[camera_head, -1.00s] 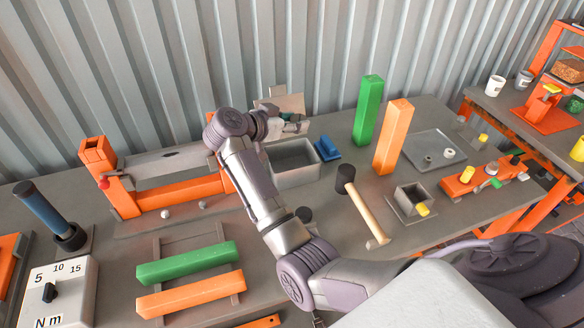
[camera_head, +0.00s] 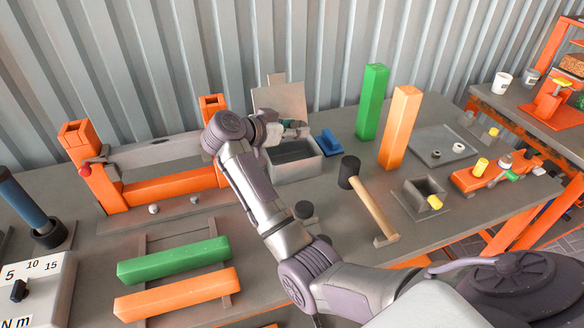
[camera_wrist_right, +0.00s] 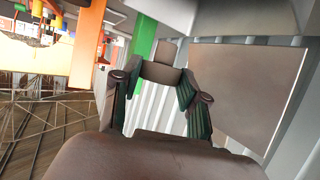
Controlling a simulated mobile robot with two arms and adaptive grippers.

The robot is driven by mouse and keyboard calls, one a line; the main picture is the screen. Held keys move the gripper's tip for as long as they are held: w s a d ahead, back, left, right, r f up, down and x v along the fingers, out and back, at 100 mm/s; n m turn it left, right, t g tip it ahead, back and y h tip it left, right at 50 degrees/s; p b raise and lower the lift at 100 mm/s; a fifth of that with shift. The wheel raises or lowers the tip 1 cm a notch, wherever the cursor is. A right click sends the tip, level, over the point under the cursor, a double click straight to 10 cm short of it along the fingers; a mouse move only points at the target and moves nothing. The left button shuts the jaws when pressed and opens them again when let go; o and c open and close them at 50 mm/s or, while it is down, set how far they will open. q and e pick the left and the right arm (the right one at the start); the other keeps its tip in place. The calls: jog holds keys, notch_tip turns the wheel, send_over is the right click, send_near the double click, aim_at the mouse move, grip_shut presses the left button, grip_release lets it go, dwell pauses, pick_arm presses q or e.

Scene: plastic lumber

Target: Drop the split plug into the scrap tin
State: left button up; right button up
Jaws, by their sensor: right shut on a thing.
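The scrap tin appears to be the open grey metal box (camera_head: 294,172) at the back of the bench, with an upright panel (camera_head: 284,100) behind it. My right gripper (camera_head: 296,130) is over the tin's back part, in front of the panel. In the right wrist view its two dark green-padded fingers (camera_wrist_right: 160,85) are closed on a small brownish-grey block (camera_wrist_right: 163,73), apparently the split plug. I cannot make out a split in it. In the head view the held piece is too small to tell. My left gripper is not in view.
A blue block (camera_head: 331,143) lies right of the tin. Green (camera_head: 372,100) and orange (camera_head: 400,128) posts stand further right. A mallet (camera_head: 370,200) lies in front. An orange clamp frame (camera_head: 160,188) stands left. A small square holder (camera_head: 425,196) is at the right.

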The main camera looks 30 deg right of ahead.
jog(key=o, duration=1.1)
jog(key=v, duration=0.7)
jog(key=shift+s+a+r, duration=0.1)
jog(key=shift+a+r, duration=0.05)
jog(key=shift+a, duration=0.05)
